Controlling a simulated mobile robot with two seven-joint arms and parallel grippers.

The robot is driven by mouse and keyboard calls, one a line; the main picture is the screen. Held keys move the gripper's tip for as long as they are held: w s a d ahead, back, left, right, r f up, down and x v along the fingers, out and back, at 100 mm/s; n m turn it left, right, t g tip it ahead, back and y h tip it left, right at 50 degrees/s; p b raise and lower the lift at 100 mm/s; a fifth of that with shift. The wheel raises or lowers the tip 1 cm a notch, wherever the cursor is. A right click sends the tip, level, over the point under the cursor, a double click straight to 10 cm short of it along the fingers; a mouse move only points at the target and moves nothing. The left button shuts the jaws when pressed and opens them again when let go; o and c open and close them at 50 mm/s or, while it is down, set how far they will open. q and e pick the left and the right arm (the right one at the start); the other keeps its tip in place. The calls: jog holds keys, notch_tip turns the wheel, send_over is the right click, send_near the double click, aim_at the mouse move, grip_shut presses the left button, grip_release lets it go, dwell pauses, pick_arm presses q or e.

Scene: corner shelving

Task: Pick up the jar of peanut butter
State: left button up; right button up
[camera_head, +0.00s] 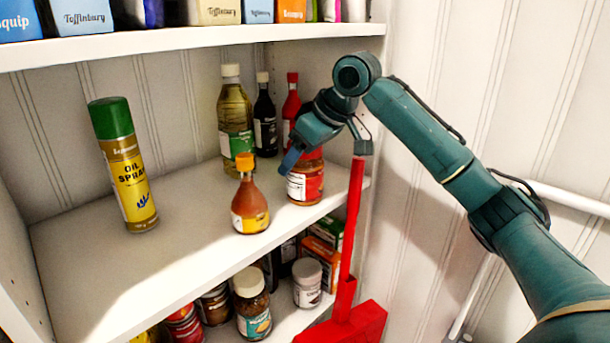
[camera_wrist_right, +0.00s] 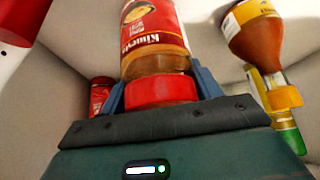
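The peanut butter jar (camera_head: 305,185), with a red label and red lid, stands upright on the middle shelf near its right end. My right gripper (camera_head: 325,152) is at the top of the jar, with its fingers spread apart and partly covering it. In the right wrist view the jar (camera_wrist_right: 158,58) appears upside down. Its red lid lies between the two fingers of the right gripper (camera_wrist_right: 162,88), one on each side. The fingers look open, without a clear grip on the lid. My left gripper is not in view.
An orange-capped sauce bottle (camera_head: 250,203) stands close left of the jar. An oil bottle (camera_head: 234,115), a dark bottle (camera_head: 265,125) and a red-capped bottle (camera_head: 291,98) stand behind. An oil spray can (camera_head: 128,172) is farther left. A red broom-like object (camera_head: 350,225) stands at the right.

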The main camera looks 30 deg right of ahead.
jog(key=shift+r, duration=0.1)
jog(key=c, duration=1)
jog(key=shift+r, duration=0.15)
